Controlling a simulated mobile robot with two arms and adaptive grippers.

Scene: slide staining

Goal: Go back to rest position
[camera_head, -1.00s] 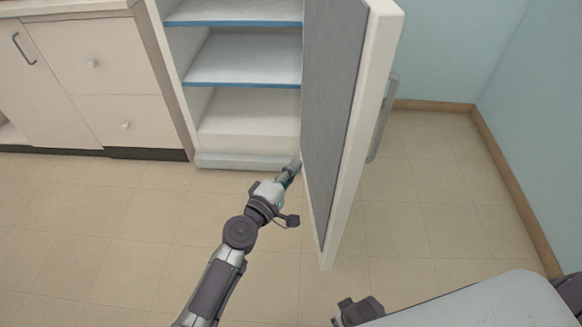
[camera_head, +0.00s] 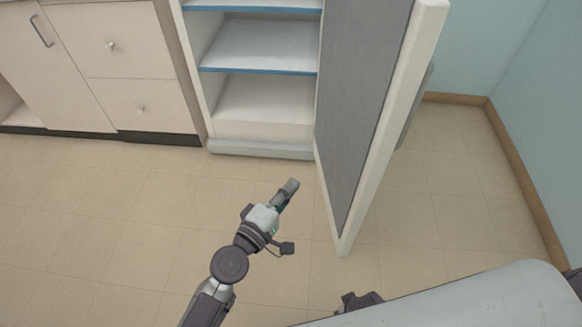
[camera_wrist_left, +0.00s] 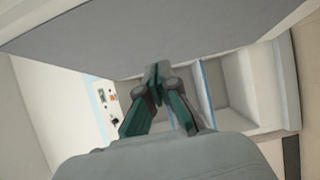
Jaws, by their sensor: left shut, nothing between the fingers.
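My left gripper (camera_head: 290,186) is shut and empty. In the head view it is over the floor in front of the open cabinet (camera_head: 262,150), to the left of its door (camera_head: 362,110), with a gap between them. In the left wrist view its closed fingers (camera_wrist_left: 157,72) point toward the grey inner face of the door (camera_wrist_left: 200,38). The door stands wide open. My right gripper cannot be made out; only a dark part of my body shows at the bottom edge of the head view.
The cabinet has white shelves with blue front edges (camera_head: 258,70); those in view are bare. Beige drawers (camera_head: 105,40) stand to the left. Open tiled floor (camera_head: 90,210) lies in front. A blue wall (camera_head: 540,60) closes the right side.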

